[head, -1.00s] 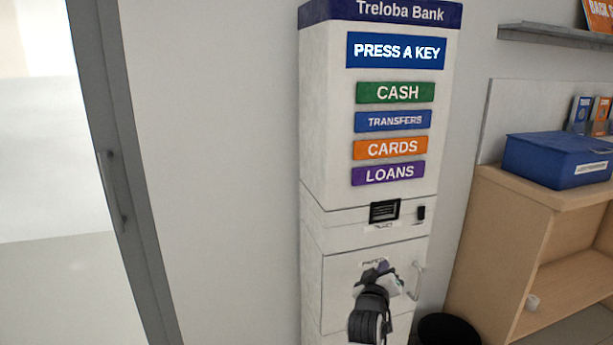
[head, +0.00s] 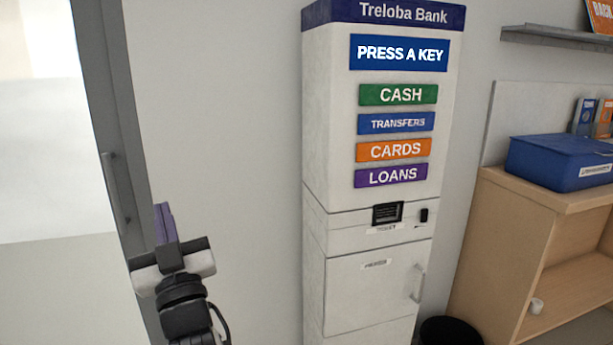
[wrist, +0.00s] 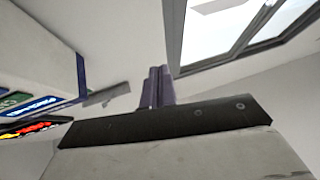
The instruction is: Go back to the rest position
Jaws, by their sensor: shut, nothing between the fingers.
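My gripper (head: 163,222) is at the lower left of the head view, in front of the wall and close to the grey door frame. Its purple fingers point up and are shut with nothing between them. In the wrist view the fingers (wrist: 157,88) stand together, pointing up the picture past the dark gripper body. The white Treloba Bank machine (head: 315,150) stands to the right, well apart from my gripper. Its screen reads PRESS A KEY, above the CASH, TRANSFERS, CARDS and LOANS keys.
A grey-framed glass door (head: 103,110) is at the left. A wooden shelf unit (head: 495,255) with a blue box (head: 555,165) on top stands at the right. A black bin (head: 450,330) is on the floor between machine and shelf. The wall between door and machine is bare.

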